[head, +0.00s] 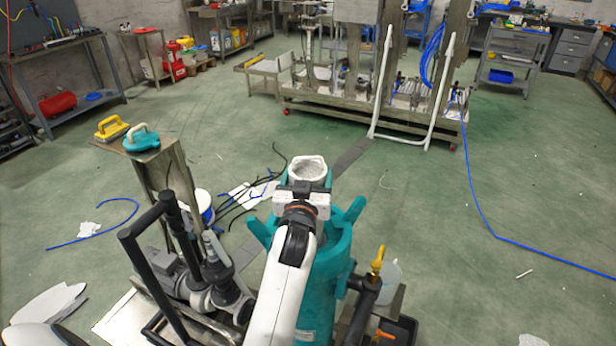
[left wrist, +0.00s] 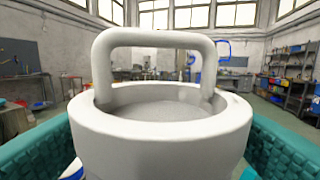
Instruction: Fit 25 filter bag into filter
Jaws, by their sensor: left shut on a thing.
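The filter bag (head: 309,172) is a white ring-topped piece with a loop handle. It is in my left gripper (head: 307,190), at the upper end of the filter in the head view. The filter is a teal upright housing (head: 325,275) with lugs at its sides, partly behind my left arm. In the left wrist view the bag's white rim (left wrist: 165,130) and raised handle fill the middle, with teal textured surfaces at both sides. The bag's lower part is hidden, so I cannot tell how far it is inside the housing. My right gripper is not in view.
Black pipework (head: 150,230) stands close left of the filter. A yellow valve (head: 377,258) is at right. Blue hose (head: 490,225) lies on open floor at right.

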